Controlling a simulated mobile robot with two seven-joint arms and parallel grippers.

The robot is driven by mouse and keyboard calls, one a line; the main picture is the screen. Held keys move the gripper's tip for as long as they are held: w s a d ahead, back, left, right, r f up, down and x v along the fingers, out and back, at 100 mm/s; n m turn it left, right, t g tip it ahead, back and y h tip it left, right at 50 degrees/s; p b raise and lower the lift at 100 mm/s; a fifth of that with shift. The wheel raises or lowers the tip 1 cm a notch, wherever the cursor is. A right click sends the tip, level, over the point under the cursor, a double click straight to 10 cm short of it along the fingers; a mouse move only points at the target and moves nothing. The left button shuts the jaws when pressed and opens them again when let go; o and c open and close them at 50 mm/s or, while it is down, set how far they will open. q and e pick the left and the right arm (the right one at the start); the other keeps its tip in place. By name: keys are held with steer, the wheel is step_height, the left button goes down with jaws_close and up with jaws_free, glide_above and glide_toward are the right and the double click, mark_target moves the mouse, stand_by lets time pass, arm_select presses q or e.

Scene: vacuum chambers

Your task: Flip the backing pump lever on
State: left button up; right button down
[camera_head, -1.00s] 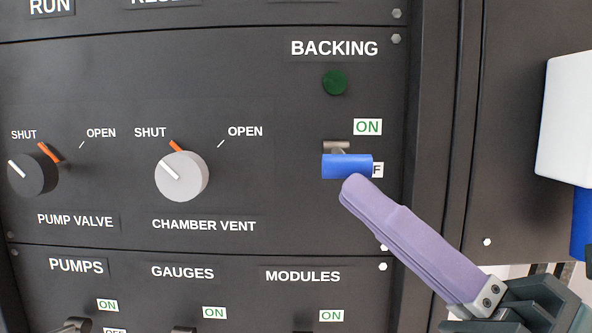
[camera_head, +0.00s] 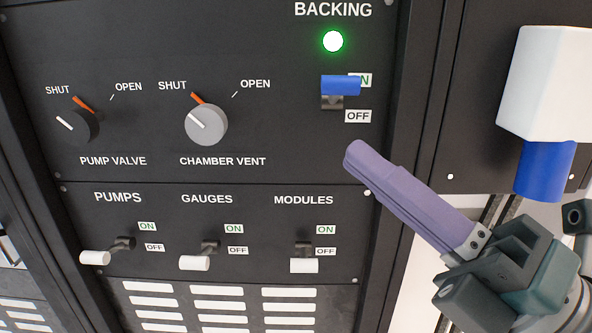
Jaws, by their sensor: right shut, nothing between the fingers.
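The backing lever (camera_head: 341,86) has a blue handle and sits in its upper position, beside the ON label, partly covering it. The OFF label (camera_head: 358,116) below it is in plain view. The green lamp (camera_head: 333,41) under the word BACKING is brightly lit. My right gripper (camera_head: 356,156) is shut and empty, with its purple fingers together. Its tips are below the lever and apart from it. My left gripper is not in view.
The pump valve knob (camera_head: 78,126) and chamber vent knob (camera_head: 206,124) are to the left. White-tipped levers for pumps (camera_head: 95,258), gauges (camera_head: 194,263) and modules (camera_head: 304,265) are lower down. A white and blue object (camera_head: 543,85) is at the right.

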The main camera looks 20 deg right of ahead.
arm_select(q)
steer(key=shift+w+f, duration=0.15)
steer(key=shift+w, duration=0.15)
arm_select(e)
steer(key=v, duration=0.9)
steer(key=shift+s+d+r, duration=0.15)
steer(key=shift+d+r, duration=0.05)
steer(key=shift+r, duration=0.1)
steer(key=w+d+r+m+g+h+p, duration=0.2)
steer(key=w+r+m+h+p, duration=0.1)
steer(key=r+m+h+p, duration=0.4)
steer(key=w+d+r+m+g+h+p, duration=0.1)
steer(key=w+r+m+h+p, duration=0.15)
steer(key=m+h+p, duration=0.45)
steer(key=s+a+r+m+g+y+p, duration=0.1)
steer(key=s+r+m+g+p, duration=0.5)
steer(key=p, duration=0.4)
steer(key=s+a+r+m+g+p, duration=0.2)
steer(key=s+r+m+g+p, duration=0.3)
steer(key=s+m+p, duration=0.4)
arm_select(q)
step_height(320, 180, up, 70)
steer(key=p, duration=3.6)
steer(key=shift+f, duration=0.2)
arm_select(e)
step_height(320, 180, up, 35)
steer(key=w+g, duration=0.1)
steer(key=shift+d+n, duration=0.25)
steer(key=shift+n, duration=0.15)
